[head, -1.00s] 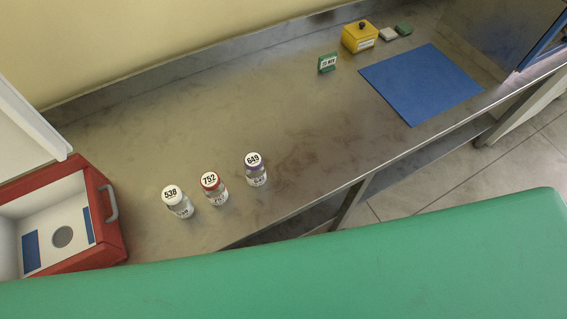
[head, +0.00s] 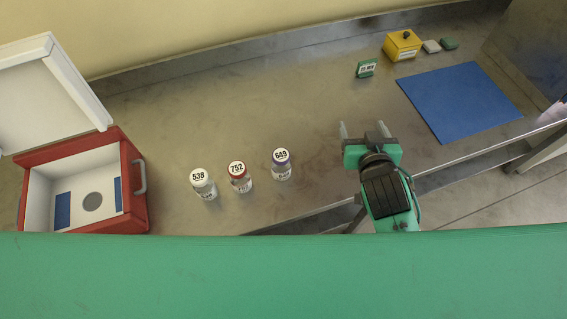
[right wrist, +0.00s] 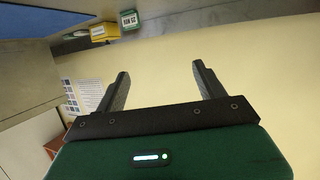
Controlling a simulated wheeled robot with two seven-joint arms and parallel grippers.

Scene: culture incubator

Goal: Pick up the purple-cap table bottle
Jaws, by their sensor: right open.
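The purple-cap bottle (head: 281,164), marked 649, stands upright on the metal table in the head view. It is the rightmost of three bottles in a row. The red-cap bottle (head: 239,177), marked 752, and the white-cap bottle (head: 203,184), marked 538, stand to its left. My right gripper (head: 362,130) is open and empty, to the right of the purple-cap bottle and apart from it. Its two open fingers also show in the right wrist view (right wrist: 162,82), where no bottle is seen. My left gripper is not in view.
An open red box (head: 137,206) with a white lid stands at the left. A blue mat (head: 460,100) lies at the right. The table behind the bottles is clear.

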